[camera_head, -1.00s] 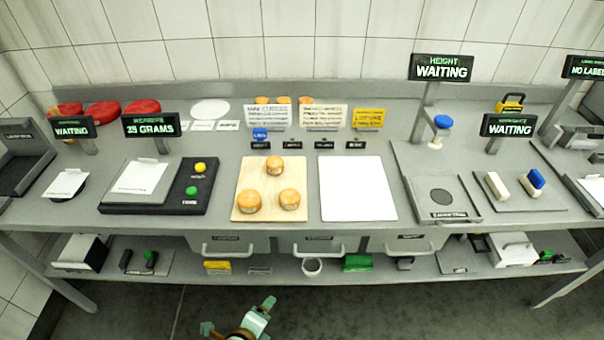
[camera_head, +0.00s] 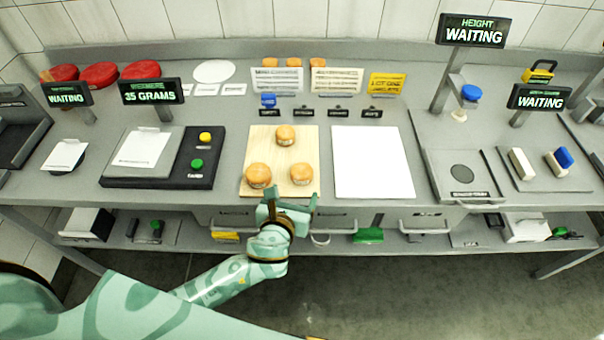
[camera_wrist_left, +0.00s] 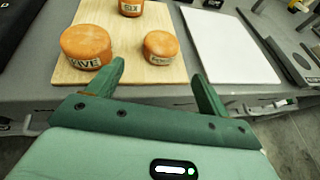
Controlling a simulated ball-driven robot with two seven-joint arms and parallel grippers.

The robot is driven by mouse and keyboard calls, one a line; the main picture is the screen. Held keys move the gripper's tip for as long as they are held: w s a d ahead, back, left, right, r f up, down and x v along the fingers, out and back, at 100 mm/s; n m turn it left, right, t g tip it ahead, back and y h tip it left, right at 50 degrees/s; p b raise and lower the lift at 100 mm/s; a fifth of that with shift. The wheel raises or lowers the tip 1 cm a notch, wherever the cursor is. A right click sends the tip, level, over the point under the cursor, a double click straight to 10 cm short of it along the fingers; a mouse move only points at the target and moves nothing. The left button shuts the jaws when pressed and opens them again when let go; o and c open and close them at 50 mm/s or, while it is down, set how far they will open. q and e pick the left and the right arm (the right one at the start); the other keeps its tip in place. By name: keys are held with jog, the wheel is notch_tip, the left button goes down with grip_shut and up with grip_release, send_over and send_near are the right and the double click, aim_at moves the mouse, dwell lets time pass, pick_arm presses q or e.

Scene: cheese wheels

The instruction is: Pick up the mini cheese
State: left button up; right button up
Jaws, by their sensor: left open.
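Three orange mini cheeses sit on a light wooden board (camera_head: 255,147) on the bench. One cheese (camera_head: 285,135) is at the back, one (camera_head: 258,175) at the front left and one (camera_head: 301,174) at the front right. In the left wrist view the front left cheese (camera_wrist_left: 87,46) and front right cheese (camera_wrist_left: 160,47) carry dark-lettered labels; the back cheese (camera_wrist_left: 131,7) is cut off by the top edge. My left gripper (camera_head: 289,198) is open and empty at the board's front edge, short of the two front cheeses. My right gripper is not in view.
A white sheet (camera_head: 372,165) lies right of the board. A scale reading 35 grams (camera_head: 153,92) stands to the left. Signs, small black labels and a blue item (camera_head: 268,100) are behind the board. More orange wheels (camera_head: 318,63) and red wheels (camera_head: 100,75) stand at the back.

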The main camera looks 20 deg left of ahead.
aim_at(300, 179)
pick_arm(q)
jog(key=x, duration=0.2)
jog(key=shift+w+f, duration=0.2)
jog(key=shift+w, duration=0.15)
jog(key=shift+w+f+b, duration=0.15)
jog(key=shift+w+b, duration=0.25)
jog(key=shift+w, duration=0.25)
jog(key=b+x, duration=0.1)
jog(key=x, duration=0.3)
jog(key=shift+w, duration=0.3)
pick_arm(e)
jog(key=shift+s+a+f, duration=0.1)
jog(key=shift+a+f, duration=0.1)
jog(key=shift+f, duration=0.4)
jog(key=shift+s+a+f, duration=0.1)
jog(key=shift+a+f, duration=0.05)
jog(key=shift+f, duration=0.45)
pick_arm(q)
jog(key=shift+a, duration=0.1)
jog(key=shift+c, duration=0.9)
jog(key=c, duration=0.9)
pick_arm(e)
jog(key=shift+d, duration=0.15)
